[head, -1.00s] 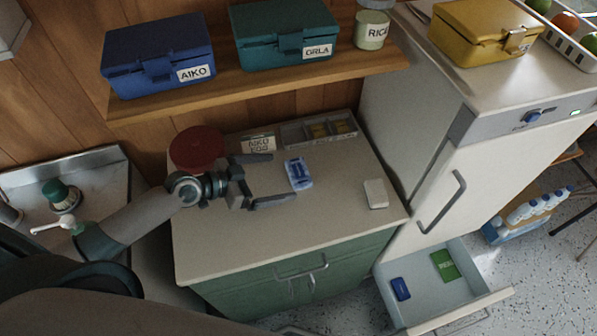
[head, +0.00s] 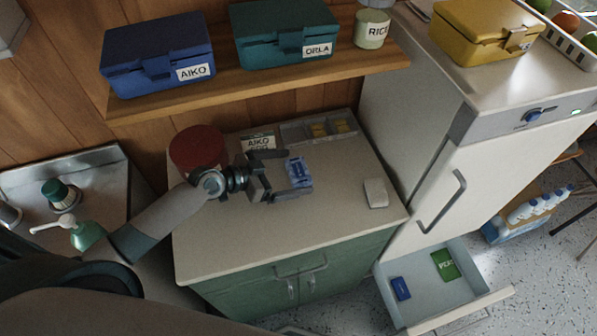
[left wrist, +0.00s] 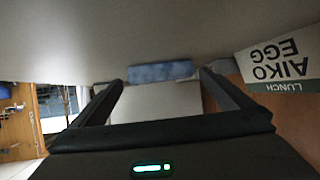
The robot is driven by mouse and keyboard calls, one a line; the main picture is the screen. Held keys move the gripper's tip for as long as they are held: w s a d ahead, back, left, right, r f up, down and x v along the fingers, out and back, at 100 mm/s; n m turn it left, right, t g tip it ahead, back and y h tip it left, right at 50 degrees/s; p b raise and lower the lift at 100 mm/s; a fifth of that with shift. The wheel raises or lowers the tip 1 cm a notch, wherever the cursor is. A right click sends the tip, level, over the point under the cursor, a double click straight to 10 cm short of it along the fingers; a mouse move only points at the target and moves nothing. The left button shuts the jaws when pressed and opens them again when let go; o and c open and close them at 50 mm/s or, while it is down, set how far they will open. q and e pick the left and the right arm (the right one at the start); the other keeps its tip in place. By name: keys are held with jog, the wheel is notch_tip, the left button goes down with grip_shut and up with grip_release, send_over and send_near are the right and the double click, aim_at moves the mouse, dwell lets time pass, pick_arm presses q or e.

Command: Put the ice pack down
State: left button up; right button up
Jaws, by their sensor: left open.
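The ice pack (head: 298,171), blue with a pale border, lies flat on the worktop (head: 235,245). My left gripper (head: 297,172) is open, low over the worktop, with its fingers pointing right and one fingertip on either side of the pack. In the left wrist view the pack (left wrist: 160,71) shows as a blue strip against the worktop, between the fingertips of the left gripper (left wrist: 163,77). I cannot tell whether either finger touches it. My right gripper is not in view.
A red round lid (head: 198,147), an AIKO EGG card (head: 258,142) and a divided tray (head: 290,133) stand behind the gripper. A white block (head: 375,192) lies to the right. The fridge's lower drawer (head: 425,303) is open. The front worktop is clear.

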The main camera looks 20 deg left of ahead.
pick_arm(q)
jog(key=shift+w+d+f, duration=0.2)
jog(key=shift+w+d, duration=0.1)
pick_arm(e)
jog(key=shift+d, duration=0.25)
pick_arm(q)
jog(key=c, duration=1.1)
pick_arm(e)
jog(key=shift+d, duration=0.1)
pick_arm(q)
jog(key=shift+c, duration=0.4)
jog(key=shift+r, duration=0.15)
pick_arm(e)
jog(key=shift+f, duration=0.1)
